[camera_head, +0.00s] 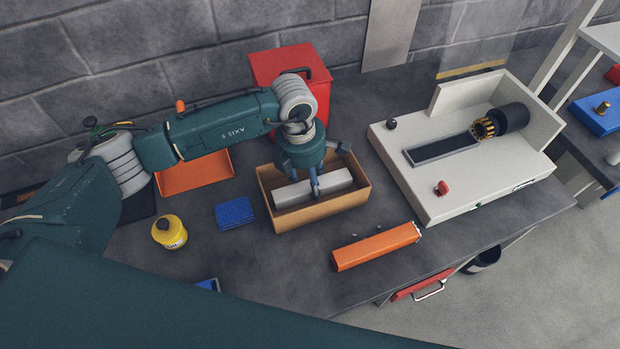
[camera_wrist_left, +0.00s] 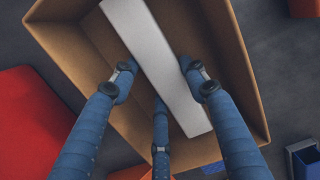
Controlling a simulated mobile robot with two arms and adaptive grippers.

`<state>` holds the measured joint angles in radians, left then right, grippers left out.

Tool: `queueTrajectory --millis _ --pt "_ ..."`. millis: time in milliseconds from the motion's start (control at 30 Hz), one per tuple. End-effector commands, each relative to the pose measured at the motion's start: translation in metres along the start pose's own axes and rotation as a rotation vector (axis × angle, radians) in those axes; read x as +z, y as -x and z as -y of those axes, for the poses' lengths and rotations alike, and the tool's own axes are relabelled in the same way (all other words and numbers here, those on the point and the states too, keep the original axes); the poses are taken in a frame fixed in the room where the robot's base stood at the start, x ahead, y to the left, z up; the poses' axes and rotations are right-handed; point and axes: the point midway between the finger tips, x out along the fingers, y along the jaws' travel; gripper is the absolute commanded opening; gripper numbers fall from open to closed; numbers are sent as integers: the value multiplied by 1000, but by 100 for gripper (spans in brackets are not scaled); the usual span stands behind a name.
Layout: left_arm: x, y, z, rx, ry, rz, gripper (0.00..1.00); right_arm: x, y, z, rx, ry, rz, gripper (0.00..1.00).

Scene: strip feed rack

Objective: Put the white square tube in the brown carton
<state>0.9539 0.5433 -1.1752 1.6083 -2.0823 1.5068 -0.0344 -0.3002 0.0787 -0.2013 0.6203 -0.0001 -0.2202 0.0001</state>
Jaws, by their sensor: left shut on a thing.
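The white square tube (camera_head: 312,188) lies lengthwise inside the brown carton (camera_head: 325,208), its upper side showing near the rim level. In the left wrist view the tube (camera_wrist_left: 155,55) runs diagonally between the carton's walls (camera_wrist_left: 75,65). I cannot tell whether it touches the carton's floor. My left gripper (camera_head: 316,186) points down into the carton and is shut on the tube. In the left wrist view its fingers (camera_wrist_left: 160,72) stand on both sides of the tube. My right gripper is not in view.
An orange bar (camera_head: 376,246) lies in front. A pale machine (camera_head: 450,190) stands right.

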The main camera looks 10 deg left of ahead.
Motion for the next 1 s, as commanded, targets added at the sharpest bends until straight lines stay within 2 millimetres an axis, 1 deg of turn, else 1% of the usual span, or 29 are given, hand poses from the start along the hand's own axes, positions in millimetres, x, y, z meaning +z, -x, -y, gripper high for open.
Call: queueTrajectory --millis 67,100,200,467,567,633,767,1000 --pt "0 -2 0 1 0 2 0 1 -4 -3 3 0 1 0" --pt "0 -3 0 0 0 0 46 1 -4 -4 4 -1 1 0" --pt "0 -2 0 0 0 0 63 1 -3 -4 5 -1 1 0" --pt "0 -2 0 0 1 -1 63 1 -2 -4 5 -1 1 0" --pt "0 3 0 0 1 0 63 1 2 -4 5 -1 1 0" --pt "0 7 -1 2 0 2 63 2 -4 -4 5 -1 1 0" --pt "1 30 -2 5 -1 4 63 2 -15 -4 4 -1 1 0" --pt "1 83 -1 5 0 4 63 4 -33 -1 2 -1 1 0"
